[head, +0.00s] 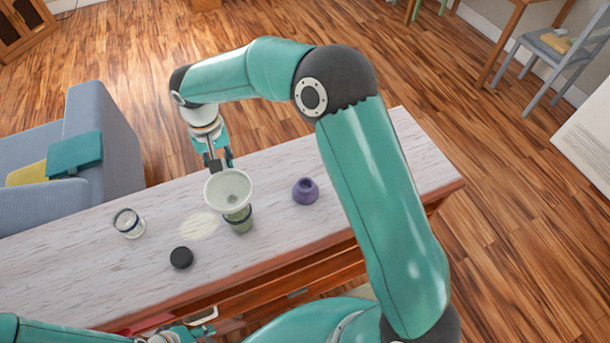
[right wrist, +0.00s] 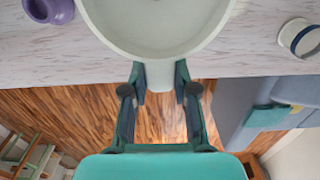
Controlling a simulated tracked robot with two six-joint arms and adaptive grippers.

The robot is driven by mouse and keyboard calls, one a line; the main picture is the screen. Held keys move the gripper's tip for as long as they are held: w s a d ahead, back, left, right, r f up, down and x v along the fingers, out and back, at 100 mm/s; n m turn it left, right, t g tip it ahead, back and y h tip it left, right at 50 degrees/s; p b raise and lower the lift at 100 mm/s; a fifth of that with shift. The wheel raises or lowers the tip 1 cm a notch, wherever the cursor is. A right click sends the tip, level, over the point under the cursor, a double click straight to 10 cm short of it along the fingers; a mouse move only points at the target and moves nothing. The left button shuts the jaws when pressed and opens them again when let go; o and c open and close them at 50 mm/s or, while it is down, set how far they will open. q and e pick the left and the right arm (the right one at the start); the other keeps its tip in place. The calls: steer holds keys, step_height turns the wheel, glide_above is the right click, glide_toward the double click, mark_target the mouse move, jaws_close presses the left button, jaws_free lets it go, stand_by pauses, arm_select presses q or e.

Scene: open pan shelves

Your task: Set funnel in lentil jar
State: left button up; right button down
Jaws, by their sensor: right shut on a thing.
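A pale grey-green funnel (head: 229,188) is held wide mouth up over the table in the head view. My right gripper (head: 217,160) is shut on its rim tab; the right wrist view shows both fingers (right wrist: 160,82) on the tab of the funnel (right wrist: 155,25). A green jar with a dark band (head: 239,221), probably the lentil jar, stands right below the funnel. The funnel hides the jar's mouth, so I cannot tell whether the spout is inside it. My left gripper (head: 182,331) is low at the table's front edge, its fingers unclear.
A clear jar with a dark band (head: 128,223) stands at left. A black lid (head: 181,258) and a pale patch (head: 199,226) lie on the table (head: 70,272). A purple, rounded object (head: 305,191) stands right of the green jar. A blue armchair (head: 100,150) is behind the table.

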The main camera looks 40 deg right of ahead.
steer(key=shift+f+b, duration=0.5)
steer(key=shift+f, duration=0.2)
steer(key=c, duration=0.8)
jaws_free()
steer(key=shift+r, duration=0.15)
steer(key=shift+r+p, duration=2.9)
steer(key=shift+r, duration=1)
